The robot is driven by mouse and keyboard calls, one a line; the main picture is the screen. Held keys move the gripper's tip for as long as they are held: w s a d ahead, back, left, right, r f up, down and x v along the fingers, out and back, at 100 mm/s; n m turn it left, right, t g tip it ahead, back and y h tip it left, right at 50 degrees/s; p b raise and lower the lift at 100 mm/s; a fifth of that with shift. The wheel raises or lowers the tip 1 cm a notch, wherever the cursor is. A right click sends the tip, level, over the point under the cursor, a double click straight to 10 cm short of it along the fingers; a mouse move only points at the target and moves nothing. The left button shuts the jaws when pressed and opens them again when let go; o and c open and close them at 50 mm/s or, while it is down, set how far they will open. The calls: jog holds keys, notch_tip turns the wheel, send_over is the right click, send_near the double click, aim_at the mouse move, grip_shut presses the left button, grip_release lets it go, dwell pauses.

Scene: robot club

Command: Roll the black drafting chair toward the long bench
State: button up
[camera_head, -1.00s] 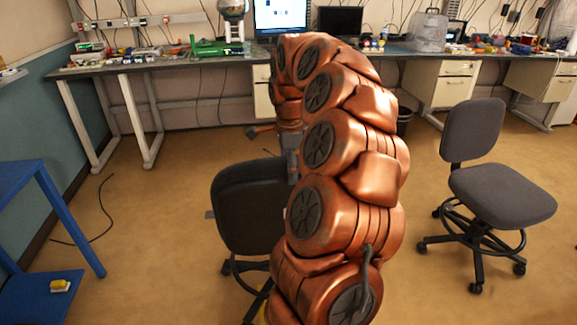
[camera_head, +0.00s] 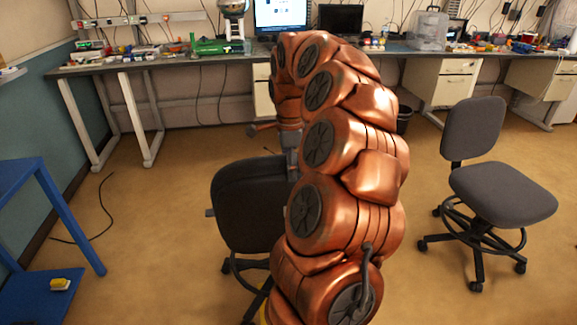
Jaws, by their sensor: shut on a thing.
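The black drafting chair (camera_head: 248,205) stands in front of me, left of my copper arm. Its backrest faces me, and my arm hides its right side and much of its base. My gripper (camera_head: 291,165) reaches down to the top right edge of the backrest and is shut on it; the fingertips are mostly hidden. The long bench (camera_head: 190,61) runs along the back wall, with open floor between it and the chair.
A grey chair (camera_head: 500,195) stands at the right. A blue table (camera_head: 45,185) is at the left, with a yellow item on its lower shelf. A black cable (camera_head: 108,205) lies on the floor. A dark bin (camera_head: 404,118) stands under the bench.

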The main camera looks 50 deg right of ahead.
jog(key=shift+o, duration=0.2)
jog(key=shift+w+d, duration=0.3)
jog(key=shift+w, duration=0.1)
jog(key=o, duration=0.5)
jog(key=shift+w+d, duration=0.8)
jog(key=shift+w, duration=0.25)
jog(key=shift+c, duration=0.2)
jog(key=shift+w+d+r+p, duration=0.1)
jog(key=shift+w+d+p, duration=0.15)
jog(key=shift+w, duration=0.2)
jog(key=shift+w+d+r+p, duration=0.1)
jog(key=shift+w+d+p, duration=0.15)
jog(key=shift+w, duration=0.15)
jog(key=shift+w+d+f, duration=0.2)
jog(key=shift+w+d, duration=0.25)
jog(key=shift+d, duration=0.1)
jog(key=shift+w+d+f, duration=0.2)
jog(key=shift+w+d, duration=0.2)
jog(key=shift+d, duration=0.1)
jog(key=c, duration=0.5)
jog(key=shift+w+r+p, duration=0.1)
jog(key=shift+w+p, duration=0.25)
jog(key=shift+p, duration=0.1)
